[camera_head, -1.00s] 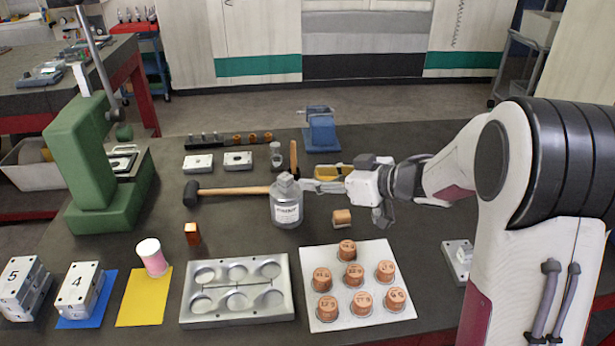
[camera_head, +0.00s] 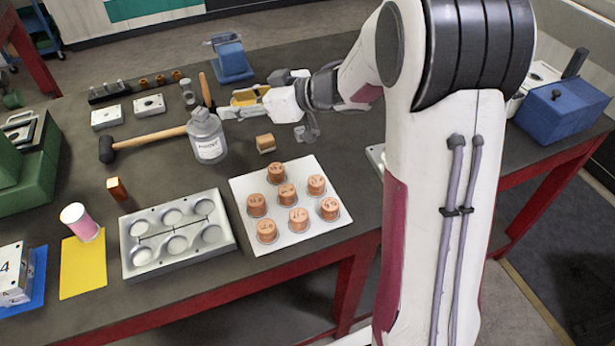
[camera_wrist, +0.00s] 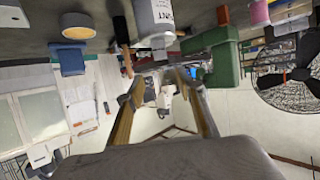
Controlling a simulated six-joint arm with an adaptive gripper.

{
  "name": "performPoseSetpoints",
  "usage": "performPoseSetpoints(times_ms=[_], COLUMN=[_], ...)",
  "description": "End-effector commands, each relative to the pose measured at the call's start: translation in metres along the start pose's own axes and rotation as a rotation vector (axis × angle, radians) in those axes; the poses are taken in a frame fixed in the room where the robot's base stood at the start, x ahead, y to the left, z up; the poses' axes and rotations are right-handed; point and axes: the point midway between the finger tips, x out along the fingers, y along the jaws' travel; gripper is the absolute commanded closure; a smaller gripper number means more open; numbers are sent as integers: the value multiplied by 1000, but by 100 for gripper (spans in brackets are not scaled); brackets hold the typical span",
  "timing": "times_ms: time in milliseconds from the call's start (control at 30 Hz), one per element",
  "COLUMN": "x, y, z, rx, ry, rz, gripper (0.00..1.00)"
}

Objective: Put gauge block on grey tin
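The grey tin (camera_head: 208,137) is a labelled can with a narrow neck, upright on the dark table; it also shows at the top of the wrist view (camera_wrist: 153,14). My gripper (camera_head: 226,113) is level, beside the tin's upper right side. In the wrist view its two fingers (camera_wrist: 160,82) are spread with nothing visible held between them; the tin is just beyond the tips. I cannot tell whether they touch it. Which piece is the gauge block is unclear: a small copper-coloured block (camera_head: 116,189) stands at left, and a tan block (camera_head: 265,143) lies below my gripper.
A hammer (camera_head: 150,138) lies left of the tin. A metal mould plate (camera_head: 178,240) and a white plate (camera_head: 250,226) with several copper plugs are in front. A blue vise (camera_head: 232,62) stands at the back.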

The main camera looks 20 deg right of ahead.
Motion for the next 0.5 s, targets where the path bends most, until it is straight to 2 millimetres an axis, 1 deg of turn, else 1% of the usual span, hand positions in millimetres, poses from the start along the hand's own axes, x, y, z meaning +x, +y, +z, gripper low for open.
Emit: performPoseSetpoints(times_ms=[167, 267, 367, 500], x=[-7, -16, -30, -55], y=[9, 18, 28, 40], z=[-13, -24, -37, -52], rx=[-22, -38, -51, -56], ry=[-1, -6, -14, -37], rz=[76, 155, 251, 391], gripper=[63, 63, 63, 63])
